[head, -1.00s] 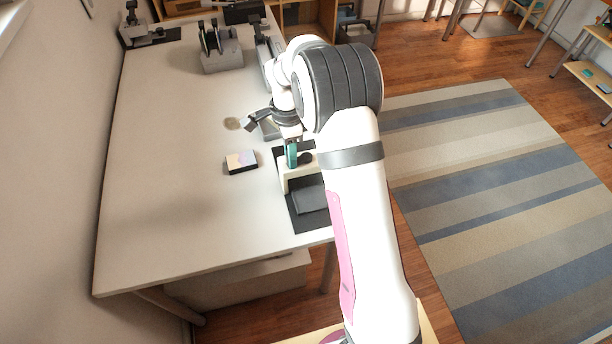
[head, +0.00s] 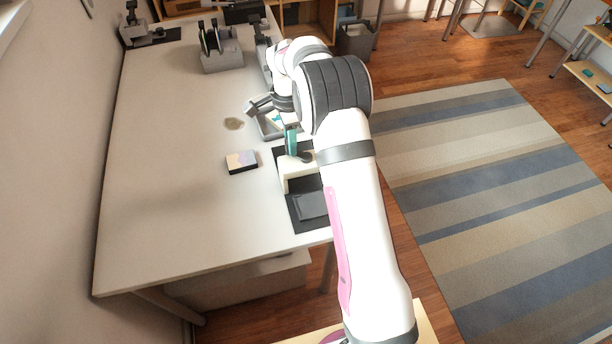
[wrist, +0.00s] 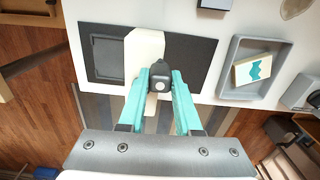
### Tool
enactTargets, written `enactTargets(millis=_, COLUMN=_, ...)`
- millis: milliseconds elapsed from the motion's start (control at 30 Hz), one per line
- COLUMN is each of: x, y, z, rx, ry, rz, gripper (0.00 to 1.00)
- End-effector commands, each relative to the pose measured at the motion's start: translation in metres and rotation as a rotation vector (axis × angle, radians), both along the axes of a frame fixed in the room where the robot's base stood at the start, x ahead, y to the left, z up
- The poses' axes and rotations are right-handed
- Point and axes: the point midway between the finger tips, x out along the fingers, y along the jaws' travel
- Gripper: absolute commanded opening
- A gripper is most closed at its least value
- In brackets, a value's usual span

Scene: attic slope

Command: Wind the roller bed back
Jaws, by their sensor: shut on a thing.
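The roller press has a cream bridge (head: 298,170) standing across a dark base (head: 290,208), near the right edge of the white table. A dark grey flat bed (head: 312,206) shows on the near side of the bridge. In the wrist view the cream bridge (wrist: 145,48) crosses the dark base (wrist: 192,62), with the grey bed (wrist: 107,56) to its left. My gripper (wrist: 160,80) has its teal fingers shut on a dark crank knob (wrist: 159,70) beside the bridge. My arm hides part of the press in the head view.
A grey tray (wrist: 233,93) holds a block with a teal zigzag (wrist: 252,69). A small pale-topped block (head: 241,161) lies left of the press. A grey rack (head: 221,58) stands farther back. The table's left and front areas are clear.

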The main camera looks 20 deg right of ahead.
Motion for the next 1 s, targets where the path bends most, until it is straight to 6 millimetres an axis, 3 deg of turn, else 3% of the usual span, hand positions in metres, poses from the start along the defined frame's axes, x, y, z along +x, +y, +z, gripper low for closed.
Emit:
enactTargets(millis=500, x=0.009, y=-0.007, z=-0.002, rx=0.002, ry=0.001, rz=0.001, gripper=0.01)
enactTargets(millis=1000, x=0.017, y=-0.030, z=-0.001, rx=0.002, ry=0.001, rz=0.000, gripper=0.01)
